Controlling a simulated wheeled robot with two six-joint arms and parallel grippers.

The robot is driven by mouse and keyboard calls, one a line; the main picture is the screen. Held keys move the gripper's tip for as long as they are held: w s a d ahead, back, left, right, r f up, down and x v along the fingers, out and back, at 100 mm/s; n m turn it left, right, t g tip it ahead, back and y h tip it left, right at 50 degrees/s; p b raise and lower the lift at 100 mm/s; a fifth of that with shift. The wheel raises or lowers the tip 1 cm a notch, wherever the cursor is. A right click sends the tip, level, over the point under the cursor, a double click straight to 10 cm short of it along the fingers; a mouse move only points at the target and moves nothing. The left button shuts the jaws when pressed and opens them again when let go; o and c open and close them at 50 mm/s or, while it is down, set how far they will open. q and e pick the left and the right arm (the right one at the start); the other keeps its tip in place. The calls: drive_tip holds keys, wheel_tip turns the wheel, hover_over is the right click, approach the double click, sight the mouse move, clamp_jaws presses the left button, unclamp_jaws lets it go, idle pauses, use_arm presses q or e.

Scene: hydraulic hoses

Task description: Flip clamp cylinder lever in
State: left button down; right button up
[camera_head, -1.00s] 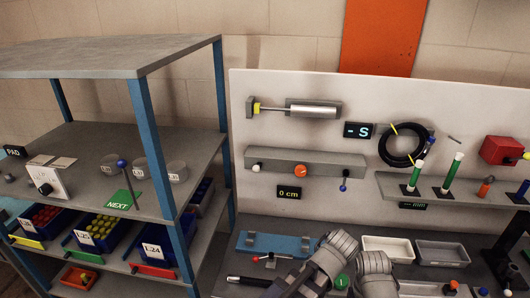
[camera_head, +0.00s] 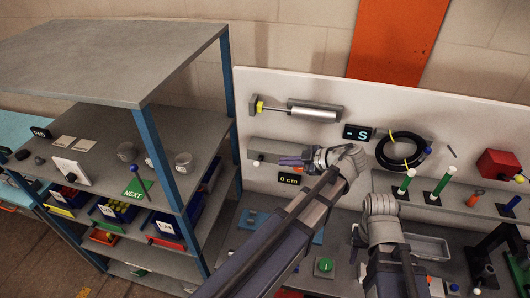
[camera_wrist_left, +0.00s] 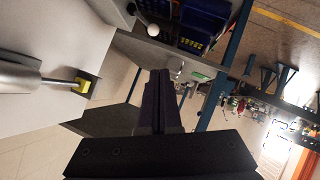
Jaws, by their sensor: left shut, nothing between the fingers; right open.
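The silver cylinder (camera_head: 312,112), with its rod and yellow end block (camera_head: 260,106), is mounted on the upper left of the white panel. Below it is a grey bar (camera_head: 272,150) with a white-knobbed lever (camera_head: 257,163) near its left end. My arm hides the rest of the bar's knobs. My left gripper (camera_head: 284,160) is shut and empty in front of the bar, right of the white knob. The left wrist view shows the shut fingers (camera_wrist_left: 158,75), the white knob (camera_wrist_left: 153,30) beyond them, and the cylinder (camera_wrist_left: 18,78) at left. My right gripper (camera_head: 356,242) is open, low over the bench.
A display (camera_head: 290,179) reading 0 cm is below the bar. A "- S" display (camera_head: 357,132) and a coiled black hose (camera_head: 402,150) are to the right. Green-and-white posts (camera_head: 403,182) stand on a ledge. A shelf rack (camera_head: 160,150) with bins stands at left.

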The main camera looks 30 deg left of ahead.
use_arm(q)
drive_tip(key=shift+w+a+r+n, duration=0.15)
drive_tip(key=shift+r+n, duration=0.15)
drive_tip(key=shift+r, duration=0.1)
drive_tip(key=shift+f, duration=0.1)
drive_tip(key=b, duration=0.6)
approach(258, 162)
drive_tip(key=s+a, duration=0.3)
drive_tip(key=a, duration=0.2)
drive_tip(key=shift+w+a+f+b, duration=0.25)
drive_tip(key=shift+w+f+b, duration=0.3)
drive_tip(key=shift+f, duration=0.2)
drive_tip(key=shift+w+a+f+b, duration=0.3)
drive_tip(key=shift+w+f+b, duration=0.2)
drive_tip(key=shift+f+b, duration=0.2)
